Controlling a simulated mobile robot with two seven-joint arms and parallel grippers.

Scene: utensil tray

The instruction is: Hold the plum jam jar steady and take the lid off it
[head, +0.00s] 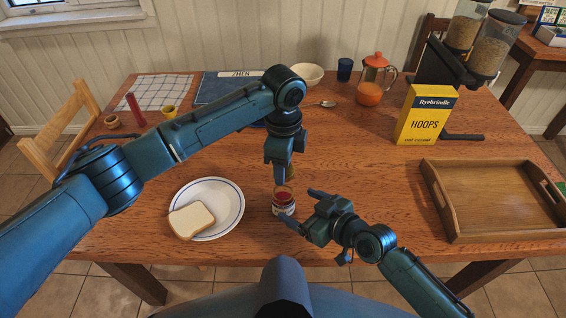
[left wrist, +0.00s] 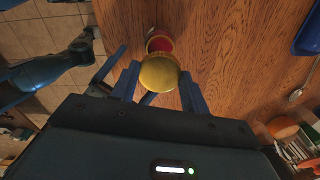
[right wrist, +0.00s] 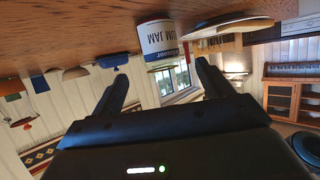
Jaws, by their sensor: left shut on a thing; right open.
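The plum jam jar (head: 284,202) stands upright on the table near the front edge, open, with red jam showing at its top. Its label shows upside down in the right wrist view (right wrist: 158,42). My left gripper (head: 283,174) is shut on the gold lid (left wrist: 159,73), held above the table behind the jar and apart from it. The red jar mouth (left wrist: 160,44) shows past the lid. My right gripper (head: 302,211) is open at the jar's right side. The jar lies ahead of its spread fingertips (right wrist: 160,72); I cannot tell whether they touch.
A white plate (head: 236,212) with a bread slice (head: 191,219) lies left of the jar. A wooden tray (head: 490,234) is at the right. A yellow cereal box (head: 424,116), an orange-lidded press (head: 374,76) and a bowl (head: 306,75) stand farther back.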

